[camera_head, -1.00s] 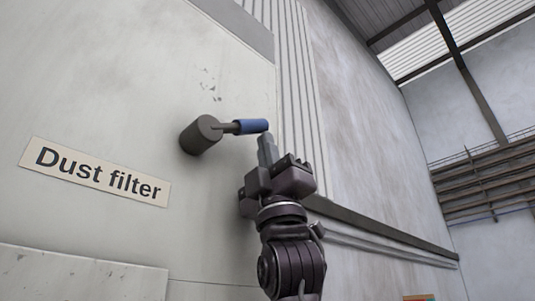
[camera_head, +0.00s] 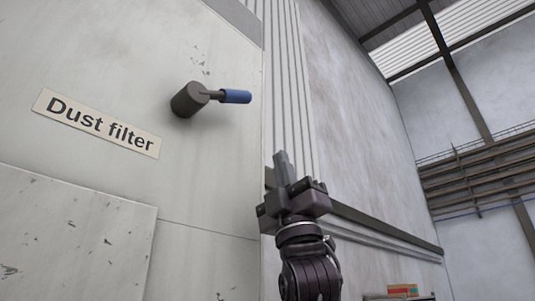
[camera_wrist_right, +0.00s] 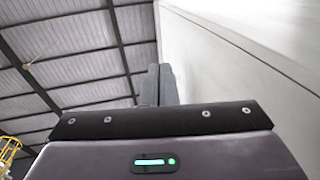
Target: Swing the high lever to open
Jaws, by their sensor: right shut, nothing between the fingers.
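The lever (camera_head: 235,96) has a blue grip and sticks out to the right from a dark round hub (camera_head: 189,99) on the pale machine panel. It lies about level in the head view. My right gripper (camera_head: 282,160) is below and to the right of the blue grip, apart from it, pointing up. Its fingers are closed together with nothing between them; they also show in the right wrist view (camera_wrist_right: 160,84). The lever is not visible in the right wrist view. My left gripper is not in view.
A "Dust filter" sign (camera_head: 97,122) is on the panel left of and below the hub. A ribbed wall (camera_head: 285,80) stands behind the panel's right edge. Shelving (camera_head: 480,170) is far to the right. Space around the lever looks clear.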

